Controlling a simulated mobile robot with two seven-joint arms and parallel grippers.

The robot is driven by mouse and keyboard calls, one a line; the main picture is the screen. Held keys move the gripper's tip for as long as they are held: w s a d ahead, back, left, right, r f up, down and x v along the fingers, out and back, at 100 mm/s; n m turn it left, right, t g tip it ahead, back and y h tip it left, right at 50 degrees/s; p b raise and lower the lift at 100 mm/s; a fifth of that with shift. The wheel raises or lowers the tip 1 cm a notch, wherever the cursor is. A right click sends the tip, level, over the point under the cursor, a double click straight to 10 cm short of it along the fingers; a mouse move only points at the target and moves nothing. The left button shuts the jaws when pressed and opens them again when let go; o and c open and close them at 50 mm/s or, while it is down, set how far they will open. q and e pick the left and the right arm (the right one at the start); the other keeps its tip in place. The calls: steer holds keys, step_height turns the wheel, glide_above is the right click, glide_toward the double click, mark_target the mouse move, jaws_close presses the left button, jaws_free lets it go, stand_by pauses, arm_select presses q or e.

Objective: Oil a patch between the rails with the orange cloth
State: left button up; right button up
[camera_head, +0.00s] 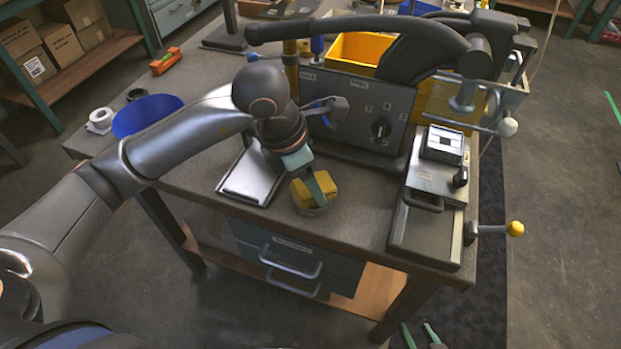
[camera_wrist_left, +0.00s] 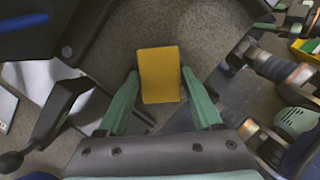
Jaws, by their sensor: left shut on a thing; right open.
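My left gripper (camera_head: 318,192) is shut on a folded yellow-orange cloth (camera_head: 325,185), which looks like a small thick pad. In the left wrist view the cloth (camera_wrist_left: 160,75) sits between the green fingers. A long grey metal unit (camera_head: 428,228) with raised edges lies at the bench's right side; I cannot clearly make out the rails or a patch. My right gripper (camera_head: 423,338) is open and empty at the bottom edge, below the bench.
A yellow-knobbed lever (camera_head: 515,229) sticks out past the bench's right edge.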

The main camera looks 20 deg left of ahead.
mark_target(298, 187)
stand_by(0.6)
arm_select(q)
steer(key=shift+r+p, duration=2.25)
steer(key=shift+r, duration=1.25)
arm_select(e)
step_height(298, 187, up, 4)
steer(key=shift+r, duration=0.2)
